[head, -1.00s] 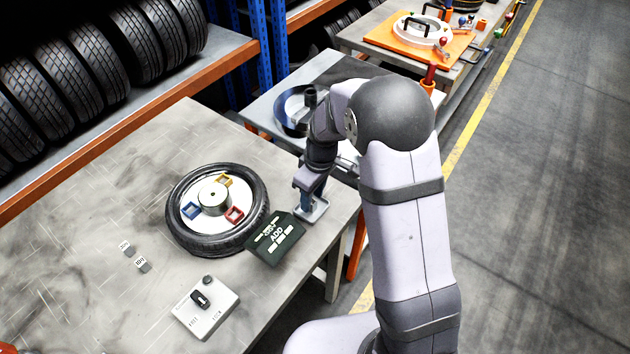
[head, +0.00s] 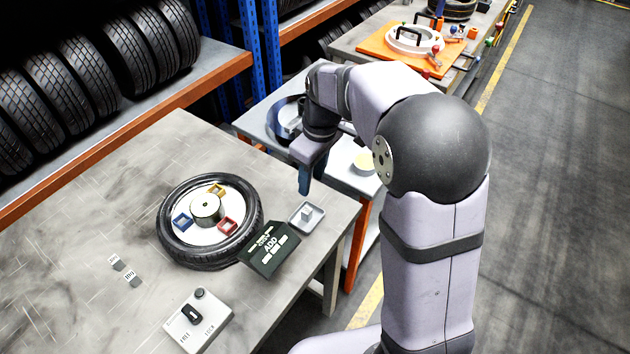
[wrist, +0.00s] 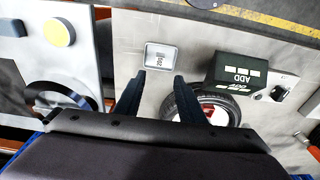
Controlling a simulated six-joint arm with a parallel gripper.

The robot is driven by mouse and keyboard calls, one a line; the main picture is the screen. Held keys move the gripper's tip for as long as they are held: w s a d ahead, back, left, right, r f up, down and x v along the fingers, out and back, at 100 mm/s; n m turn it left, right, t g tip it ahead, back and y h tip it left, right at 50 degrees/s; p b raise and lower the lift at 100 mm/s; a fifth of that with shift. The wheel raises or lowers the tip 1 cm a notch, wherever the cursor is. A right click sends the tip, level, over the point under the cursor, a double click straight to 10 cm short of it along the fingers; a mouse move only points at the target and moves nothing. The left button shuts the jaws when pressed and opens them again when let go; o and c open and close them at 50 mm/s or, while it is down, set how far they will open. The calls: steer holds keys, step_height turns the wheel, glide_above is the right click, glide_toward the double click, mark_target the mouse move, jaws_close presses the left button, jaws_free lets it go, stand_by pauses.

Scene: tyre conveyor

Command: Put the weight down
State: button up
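A small grey weight (head: 306,213) stands in a shallow light-grey tray (head: 319,224) near the right edge of the workbench. In the wrist view the weight (wrist: 162,59) carries a printed label, too small to read surely, and lies inside the rim of the tray (wrist: 148,58). My gripper (wrist: 158,85) is open, its two fingers apart with nothing between them. In the head view my gripper (head: 305,188) is above and behind the tray, clear of the weight; one finger hides the other there.
A dark green box (head: 268,250) reading ADD stands beside the tray. A tyre on a wheel (head: 168,240) lies left of it, with coloured square holders on top. Bare bench is at left.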

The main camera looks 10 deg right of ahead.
steer(key=s+d+f+m, duration=0.2)
steer(key=s+m, duration=0.1)
steer(key=s, duration=0.3)
steer(key=s+d+f+m, duration=0.2)
steer(key=s+m, duration=0.1)
steer(key=s, duration=0.4)
steer(key=s+d+f+m+g+h, duration=0.1)
steer(key=s+d+f+m, duration=0.1)
steer(key=s, duration=0.5)
steer(key=shift+s+f+m, duration=0.15)
steer(key=shift+f+m, duration=0.1)
steer(key=shift+m, duration=0.25)
steer(key=shift+a, duration=0.2)
stand_by(0.6)
